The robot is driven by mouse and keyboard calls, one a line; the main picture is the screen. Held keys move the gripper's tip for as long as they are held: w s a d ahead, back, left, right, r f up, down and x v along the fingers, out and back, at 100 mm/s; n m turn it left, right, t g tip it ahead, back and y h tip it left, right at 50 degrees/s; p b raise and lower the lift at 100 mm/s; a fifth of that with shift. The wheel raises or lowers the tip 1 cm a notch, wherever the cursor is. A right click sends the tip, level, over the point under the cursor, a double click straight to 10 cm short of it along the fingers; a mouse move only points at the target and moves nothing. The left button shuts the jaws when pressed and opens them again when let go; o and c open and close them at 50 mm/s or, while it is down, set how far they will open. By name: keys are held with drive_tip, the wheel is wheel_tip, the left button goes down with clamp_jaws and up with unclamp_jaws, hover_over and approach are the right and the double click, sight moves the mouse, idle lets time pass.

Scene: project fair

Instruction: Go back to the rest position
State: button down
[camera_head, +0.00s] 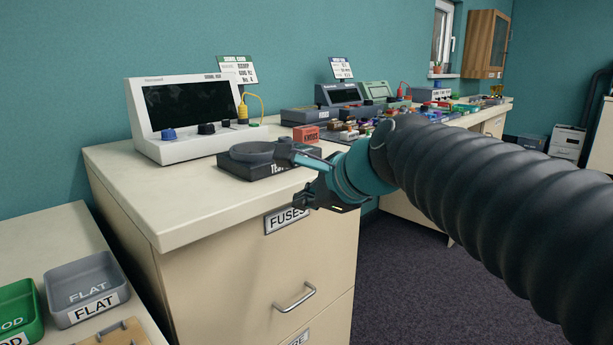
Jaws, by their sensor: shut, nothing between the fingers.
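My gripper (306,199) is black, on a teal wrist at the end of my ribbed dark arm, which comes in from the right. It shows just in front of the cabinet top's front edge, above the drawer label reading FUSES. It looks shut and holds nothing I can see. My wrist partly covers a black block (262,170) with a round dark grey disc (250,151) on it. I cannot tell whether the gripper touches the block.
A white instrument (161,147) with a dark screen stands on the cabinet top (130,180). Behind my arm, a bench holds grey instruments, a red box (306,133) and several small coloured parts. Lower left are a grey FLAT tray (74,272) and a green tray (33,326). Carpet (390,290) is clear.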

drive_tip(key=s+d+f+n+g+h, duration=0.1)
drive_tip(key=s+d+f+n+h, duration=0.2)
drive_tip(key=s+d+f+n, duration=0.5)
drive_tip(key=s+d+f+n+g+h, duration=0.2)
drive_tip(key=s+d+f+n+h, duration=0.1)
drive_tip(key=s+d+f+n, duration=0.5)
drive_tip(key=s+f+n, duration=0.1)
drive_tip(key=s+f, duration=0.2)
drive_tip(key=f, duration=0.1)
drive_tip(key=shift+h+p, duration=0.3)
